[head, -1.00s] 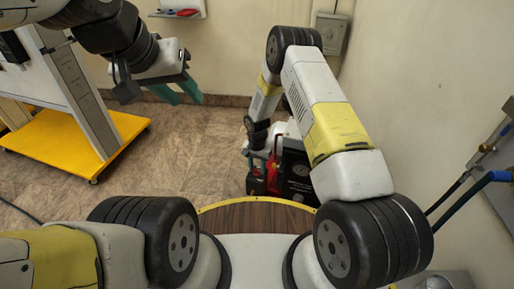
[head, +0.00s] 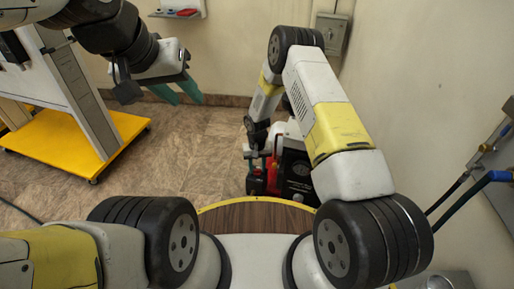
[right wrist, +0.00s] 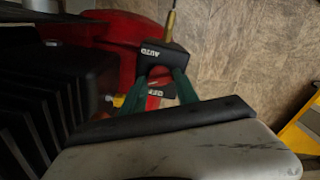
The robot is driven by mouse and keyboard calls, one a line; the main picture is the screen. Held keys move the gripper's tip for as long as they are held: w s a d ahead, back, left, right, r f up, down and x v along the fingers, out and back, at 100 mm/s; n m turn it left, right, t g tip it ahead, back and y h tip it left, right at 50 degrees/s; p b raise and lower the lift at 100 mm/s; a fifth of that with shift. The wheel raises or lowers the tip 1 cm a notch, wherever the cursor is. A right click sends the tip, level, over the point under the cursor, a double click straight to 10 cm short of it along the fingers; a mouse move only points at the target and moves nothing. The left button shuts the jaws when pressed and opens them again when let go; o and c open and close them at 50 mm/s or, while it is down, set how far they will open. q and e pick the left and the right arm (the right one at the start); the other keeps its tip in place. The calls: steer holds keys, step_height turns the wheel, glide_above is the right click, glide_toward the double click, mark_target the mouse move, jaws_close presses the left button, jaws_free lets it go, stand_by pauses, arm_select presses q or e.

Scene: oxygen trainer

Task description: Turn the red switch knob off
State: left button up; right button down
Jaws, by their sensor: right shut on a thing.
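The red switch knob (right wrist: 153,102) shows between the two green fingertips of my right gripper (right wrist: 158,84) in the right wrist view. The gripper is shut on it. A white OFF label is beside the fingertips, and a dark block marked AUTO (right wrist: 165,58) is just beyond them. The fingers hide part of the knob, so its exact angle is unclear. In the head view, my right gripper (head: 262,156) is low at the red and black machine (head: 295,172), and the knob is too small to make out. My left gripper (head: 181,92) is open and empty, high at the upper left.
A white panel stand on a yellow wheeled base (head: 55,140) is at the left. A grey wall box (head: 331,35) hangs at the back. Hoses (head: 462,195) run along the right wall. The tiled floor in the middle is clear.

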mark_target(257, 170)
steer(key=n, duration=1.2)
steer(key=shift+n, duration=0.3)
stand_by(0.4)
steer(key=c, duration=0.9)
jaws_free()
steer(key=shift+r, duration=0.1)
step_height(257, 170, up, 8)
steer(key=shift+f, duration=0.2)
steer(key=shift+r, duration=0.1)
